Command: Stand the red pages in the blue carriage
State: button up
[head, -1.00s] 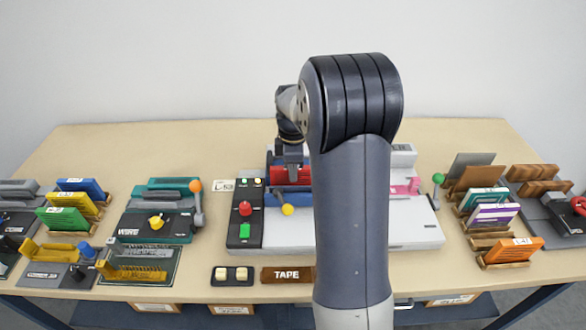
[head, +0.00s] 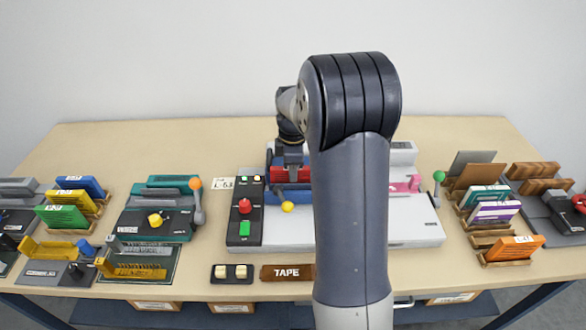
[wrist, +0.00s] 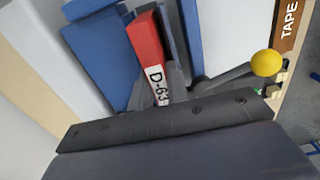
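The red pages (wrist: 147,45), a thin block with a white label marked D-63, stand between the blue plates of the blue carriage (wrist: 95,50) in the wrist view. In the head view the red pages (head: 284,175) show just below my gripper (head: 292,160), and the blue carriage (head: 276,189) is around them. In the wrist view the grey fingers of my gripper (wrist: 160,90) flank the labelled end and look shut on it. Whether the pages rest on the carriage floor is hidden.
A lever with a yellow knob (head: 288,207) stands at the carriage's front; it also shows in the wrist view (wrist: 265,62). A control panel (head: 246,228) is to the left. Racks with coloured blocks (head: 493,212) stand at the right. My arm hides the machine's middle.

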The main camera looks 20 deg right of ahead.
jog(key=shift+o, duration=0.9)
jog(key=shift+r, duration=0.15)
notch_tip(320, 180, up, 11)
jog(key=p, duration=0.8)
jog(key=shift+p, duration=0.35)
jog(key=shift+f, duration=0.2)
notch_tip(320, 180, down, 9)
jog(key=b, duration=0.7)
